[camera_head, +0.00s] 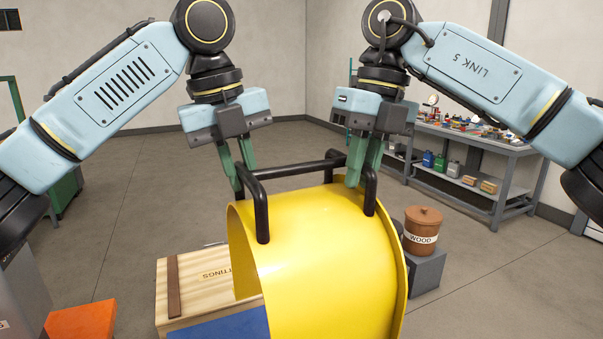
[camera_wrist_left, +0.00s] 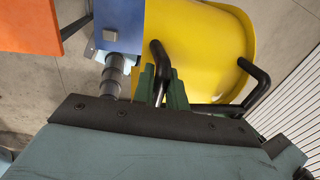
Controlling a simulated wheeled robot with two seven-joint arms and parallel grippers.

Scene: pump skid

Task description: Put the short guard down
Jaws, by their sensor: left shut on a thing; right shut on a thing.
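The short guard (camera_head: 330,262) is a yellow curved shell with black bar handles on top. It hangs in the middle of the head view, and it also shows in the left wrist view (camera_wrist_left: 200,60). My left gripper (camera_head: 239,178) is shut on the guard's left black handle; the left wrist view shows its green fingers (camera_wrist_left: 162,92) around that bar. My right gripper (camera_head: 358,180) is shut on the guard's right black handle. The guard's lower edge runs out of the head view, so I cannot tell what is under it.
A wooden crate (camera_head: 195,290) stands behind and left of the guard, with a blue surface (camera_head: 236,326) in front. An orange block (camera_head: 82,320) is at lower left. A brown WOOD pot (camera_head: 422,228) stands on a grey block (camera_head: 428,270) at right. A cluttered workbench (camera_head: 480,140) stands behind.

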